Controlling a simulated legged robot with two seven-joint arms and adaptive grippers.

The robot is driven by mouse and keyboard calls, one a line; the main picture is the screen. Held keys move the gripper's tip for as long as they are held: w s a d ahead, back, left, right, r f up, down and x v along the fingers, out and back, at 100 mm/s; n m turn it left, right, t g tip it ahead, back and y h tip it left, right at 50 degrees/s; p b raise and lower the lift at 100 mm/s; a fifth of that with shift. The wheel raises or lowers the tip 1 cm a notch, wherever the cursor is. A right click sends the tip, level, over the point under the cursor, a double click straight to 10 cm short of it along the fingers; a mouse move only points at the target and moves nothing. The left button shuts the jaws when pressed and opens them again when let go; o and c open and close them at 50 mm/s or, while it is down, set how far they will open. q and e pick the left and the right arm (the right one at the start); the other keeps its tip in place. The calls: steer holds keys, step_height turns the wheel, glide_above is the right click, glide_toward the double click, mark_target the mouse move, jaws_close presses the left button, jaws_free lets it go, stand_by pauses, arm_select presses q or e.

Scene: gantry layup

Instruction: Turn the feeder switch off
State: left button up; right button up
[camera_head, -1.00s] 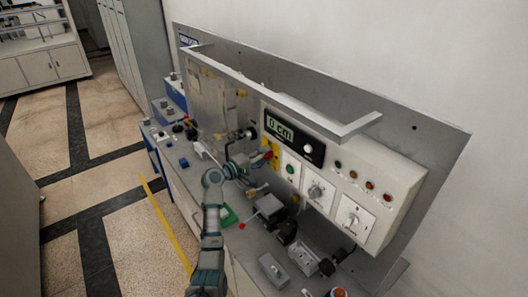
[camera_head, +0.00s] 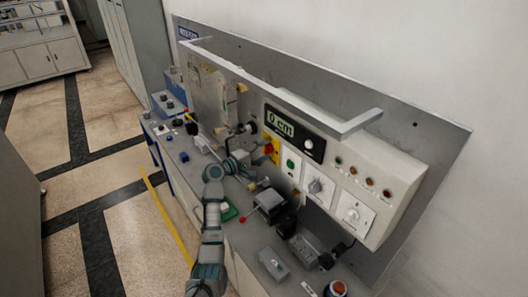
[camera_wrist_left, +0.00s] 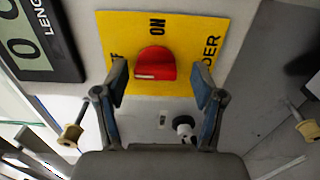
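The feeder switch is a red knob (camera_wrist_left: 155,64) on a yellow plate (camera_wrist_left: 181,24) in the left wrist view. "ON" is printed above it; the lettering left and right is partly hidden by my fingers. A pale mark shows on the knob's lower front. My left gripper (camera_wrist_left: 160,76) is open, with one finger on each side of the knob and visible gaps between. In the head view, the yellow plate (camera_head: 268,138) is on the panel front, and my left gripper (camera_head: 258,160) reaches it from the left. My right gripper is not in view.
A length display (camera_head: 293,133) sits beside the plate, with a green button (camera_head: 291,163), rotary dials (camera_head: 315,187) and indicator lamps (camera_head: 370,181) to the right. Small boxes (camera_head: 274,263) and cables crowd the bench below. Floor is free at left.

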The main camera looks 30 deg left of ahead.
arm_select(q)
steer(key=shift+s+a, duration=0.1)
steer(key=shift+a, duration=0.05)
steer(key=v, duration=1.1)
steer(key=shift+s+a, duration=0.2)
steer(key=shift+s, duration=0.1)
steer(key=shift+d+f, duration=0.1)
